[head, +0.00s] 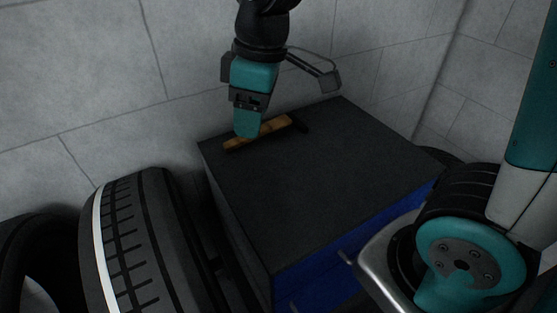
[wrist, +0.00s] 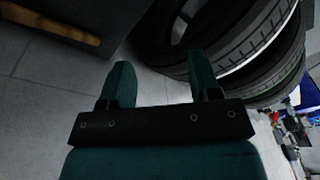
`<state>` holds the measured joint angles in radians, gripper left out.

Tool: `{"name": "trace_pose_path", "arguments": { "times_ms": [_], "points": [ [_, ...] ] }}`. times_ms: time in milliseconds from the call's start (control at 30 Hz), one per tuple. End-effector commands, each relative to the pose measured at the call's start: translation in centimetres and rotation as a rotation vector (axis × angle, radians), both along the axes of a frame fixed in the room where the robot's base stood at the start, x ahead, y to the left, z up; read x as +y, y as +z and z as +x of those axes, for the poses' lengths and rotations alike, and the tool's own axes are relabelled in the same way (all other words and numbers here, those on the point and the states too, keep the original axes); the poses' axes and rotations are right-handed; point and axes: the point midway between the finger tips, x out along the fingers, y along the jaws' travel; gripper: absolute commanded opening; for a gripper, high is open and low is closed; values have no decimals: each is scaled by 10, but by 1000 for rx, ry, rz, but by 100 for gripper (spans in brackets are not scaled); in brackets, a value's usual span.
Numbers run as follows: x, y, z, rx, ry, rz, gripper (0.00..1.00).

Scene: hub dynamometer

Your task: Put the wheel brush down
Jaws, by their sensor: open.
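The wheel brush (head: 275,127), with an orange-brown wooden body and a dark end at the right, lies on the dark top of a cabinet (head: 310,185), near its back left edge. My gripper (head: 247,130) hangs in front of the brush in the head view and hides part of its middle. In the wrist view my gripper (wrist: 162,85) has its two teal fingers spread apart with nothing between them. A brown strip that looks like the brush (wrist: 55,28) shows at the upper left there, outside the fingers.
A grey block wall (head: 80,60) is close behind. Most of the cabinet top is clear.

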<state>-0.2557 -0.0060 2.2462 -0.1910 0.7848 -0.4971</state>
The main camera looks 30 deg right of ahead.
Motion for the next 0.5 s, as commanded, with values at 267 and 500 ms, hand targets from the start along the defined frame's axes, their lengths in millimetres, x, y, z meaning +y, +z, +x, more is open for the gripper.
{"name": "trace_pose_path", "arguments": {
  "times_ms": [267,500],
  "points": [
    [25,6,-118,120,-230,199,57],
    [28,5,-129,142,-259,217,57]
  ]
}}
